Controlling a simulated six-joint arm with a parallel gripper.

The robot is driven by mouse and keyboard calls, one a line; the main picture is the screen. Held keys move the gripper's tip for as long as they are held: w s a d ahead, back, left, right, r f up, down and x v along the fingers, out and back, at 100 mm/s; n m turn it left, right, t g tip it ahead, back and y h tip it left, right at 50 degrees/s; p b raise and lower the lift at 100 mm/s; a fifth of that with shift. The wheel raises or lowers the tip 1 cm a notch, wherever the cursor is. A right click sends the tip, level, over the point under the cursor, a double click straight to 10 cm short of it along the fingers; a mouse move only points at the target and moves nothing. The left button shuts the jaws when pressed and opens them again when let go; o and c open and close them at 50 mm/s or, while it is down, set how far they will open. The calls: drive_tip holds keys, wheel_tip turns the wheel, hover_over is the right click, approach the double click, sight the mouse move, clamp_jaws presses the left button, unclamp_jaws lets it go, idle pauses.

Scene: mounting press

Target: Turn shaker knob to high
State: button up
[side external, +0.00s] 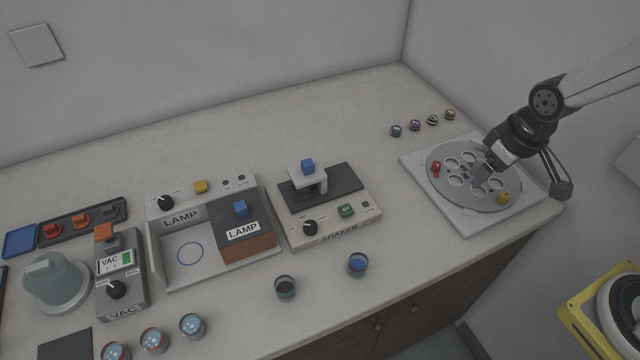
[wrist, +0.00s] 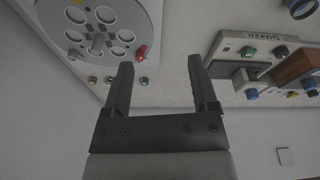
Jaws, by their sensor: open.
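The shaker (side external: 355,222) is a white unit with a dark platform and a front panel labelled SHAKER, near the middle of the bench in the side view. Its black round knob (side external: 310,228) sits at the left of the panel, left of a green button (side external: 346,210). The knob's setting is too small to read. In the wrist view the shaker appears at upper right, turned around, with the knob (wrist: 281,51) near the edge. My gripper (wrist: 159,66) is open and empty. In the side view, my gripper (side external: 482,165) is over the round holed plate, well right of the shaker.
The holed plate (side external: 462,202) carries a red and a yellow knob. The LAMP box (side external: 165,215) adjoins the shaker's left side, with the VAC unit (side external: 128,296) further left. Two jars (side external: 285,288) stand in front. Bench between plate and shaker is clear.

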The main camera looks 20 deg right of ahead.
drive_tip(key=w+a+n, duration=0.5)
drive_tip(key=w+a, duration=0.1)
drive_tip(key=n+g, duration=0.2)
drive_tip(key=n, duration=1.3)
hover_over(310, 225)
drive_tip(key=f, duration=0.5)
drive_tip(key=shift+d, duration=0.4)
drive_tip(key=shift+a+f+n, duration=0.15)
drive_tip(key=shift+a+n, duration=0.15)
drive_tip(key=shift+a, duration=0.15)
drive_tip(key=shift+f, duration=3.9)
clamp_jaws()
